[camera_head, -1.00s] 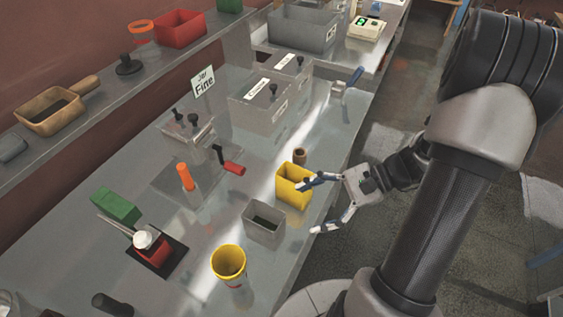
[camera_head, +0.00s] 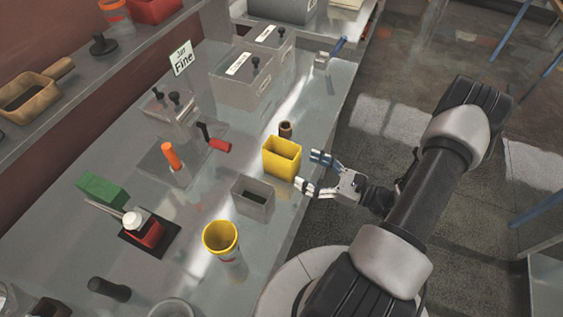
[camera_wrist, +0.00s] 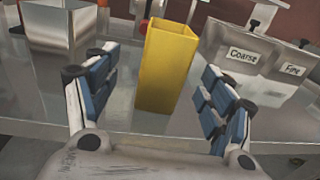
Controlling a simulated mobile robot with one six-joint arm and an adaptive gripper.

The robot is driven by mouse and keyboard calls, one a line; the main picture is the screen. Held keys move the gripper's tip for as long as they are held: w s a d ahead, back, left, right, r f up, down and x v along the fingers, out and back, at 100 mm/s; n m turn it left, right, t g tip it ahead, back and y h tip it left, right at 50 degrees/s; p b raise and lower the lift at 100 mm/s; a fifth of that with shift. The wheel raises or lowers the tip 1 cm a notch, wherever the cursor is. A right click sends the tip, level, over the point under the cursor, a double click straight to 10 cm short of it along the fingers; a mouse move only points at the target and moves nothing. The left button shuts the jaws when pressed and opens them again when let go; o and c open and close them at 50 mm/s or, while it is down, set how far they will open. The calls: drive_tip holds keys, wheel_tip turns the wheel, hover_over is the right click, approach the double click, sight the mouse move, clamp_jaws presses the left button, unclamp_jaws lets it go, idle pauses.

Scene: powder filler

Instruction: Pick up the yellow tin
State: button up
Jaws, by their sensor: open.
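The yellow tin (camera_head: 281,160) is a square open-topped container standing upright on the grey bench near its right edge. My gripper (camera_head: 309,170) is open and empty just right of the tin in the head view, at about bench-edge height. In the wrist view the tin (camera_wrist: 166,68) stands ahead, between the lines of the two blue-padded fingers (camera_wrist: 157,92). The tin looks apart from both fingers, with its lower end visible on the bench.
A grey open tin (camera_head: 252,200) stands close to the left of the yellow one. A yellow cup (camera_head: 221,239) is nearer the front. A small brown cylinder (camera_head: 286,130) is just behind the yellow tin. Coarse and Fine bins (camera_head: 240,84) stand farther back.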

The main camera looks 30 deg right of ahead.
sight(296, 165)
drive_tip(key=x, duration=0.7)
drive_tip(key=r+b+x, duration=0.1)
drive_tip(key=x, duration=0.1)
drive_tip(key=shift+w+d, duration=0.2)
drive_tip(key=shift+w, duration=0.25)
drive_tip(key=shift+c, duration=0.5)
drive_tip(key=c, duration=1.1)
drive_tip(key=shift+r, duration=0.15)
drive_tip(key=shift+c, duration=0.2)
